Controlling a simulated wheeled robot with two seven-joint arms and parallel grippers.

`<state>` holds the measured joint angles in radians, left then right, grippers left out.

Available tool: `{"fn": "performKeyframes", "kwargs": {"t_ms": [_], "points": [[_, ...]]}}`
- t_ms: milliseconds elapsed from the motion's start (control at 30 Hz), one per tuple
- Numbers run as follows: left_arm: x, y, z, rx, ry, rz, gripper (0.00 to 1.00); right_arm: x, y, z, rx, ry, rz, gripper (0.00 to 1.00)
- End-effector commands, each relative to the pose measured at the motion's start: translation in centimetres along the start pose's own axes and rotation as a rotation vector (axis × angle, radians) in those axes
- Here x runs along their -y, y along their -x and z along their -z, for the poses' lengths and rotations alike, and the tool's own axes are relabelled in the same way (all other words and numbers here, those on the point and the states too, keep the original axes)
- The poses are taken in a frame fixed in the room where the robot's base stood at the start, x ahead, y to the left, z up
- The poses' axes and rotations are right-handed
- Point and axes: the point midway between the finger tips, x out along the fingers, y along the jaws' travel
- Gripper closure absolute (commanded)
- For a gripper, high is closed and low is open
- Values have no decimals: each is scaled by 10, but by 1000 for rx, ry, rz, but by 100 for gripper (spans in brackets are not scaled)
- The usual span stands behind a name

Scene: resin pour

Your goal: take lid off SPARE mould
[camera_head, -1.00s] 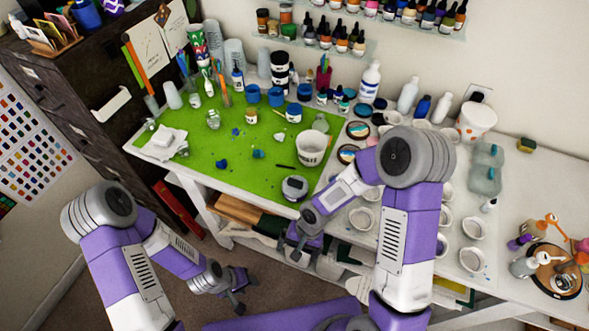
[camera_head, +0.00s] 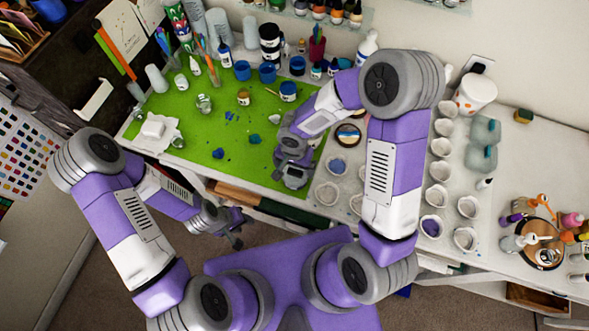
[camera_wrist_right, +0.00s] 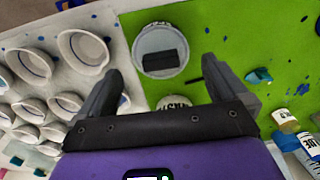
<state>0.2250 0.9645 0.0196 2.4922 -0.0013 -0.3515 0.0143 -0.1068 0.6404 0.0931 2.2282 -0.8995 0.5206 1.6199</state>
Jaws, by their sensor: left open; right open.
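A round white mould with a grey lid and a black block handle (camera_wrist_right: 160,50) stands on the green mat near the table's front edge. In the head view it shows partly (camera_head: 296,178) under my right arm. No SPARE label can be read on it. My right gripper (camera_wrist_right: 160,70) is open, with its fingers spread to either side of the lid in the wrist view; nothing is between them, and its height above the lid is unclear. My left gripper (camera_head: 228,228) is open and empty, low in front of the table.
A cup with partly hidden lettering (camera_wrist_right: 178,103) stands close to the lidded mould. Several open white moulds (camera_head: 437,170) stand on the white table beside the mat. Paint jars (camera_head: 288,91) and bottles stand behind. The green mat's front middle (camera_head: 215,170) is mostly clear.

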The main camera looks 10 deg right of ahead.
Motion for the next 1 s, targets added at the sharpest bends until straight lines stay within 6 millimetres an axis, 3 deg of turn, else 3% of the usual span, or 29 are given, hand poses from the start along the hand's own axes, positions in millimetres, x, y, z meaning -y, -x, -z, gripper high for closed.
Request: {"fn": "performKeyframes", "kwargs": {"t_ms": [300,600,867,1000], "points": [[0,1,1,-2,0,0,57,-2,-43,3,1,0,-1,0],[0,1,1,-2,0,0,57,-2,-47,3,0,-1,1,0],[-1,1,1,-2,0,0,57,-2,-47,3,0,0,1,39],[-1,1,1,-2,0,0,57,-2,-47,3,0,0,1,39]]}}
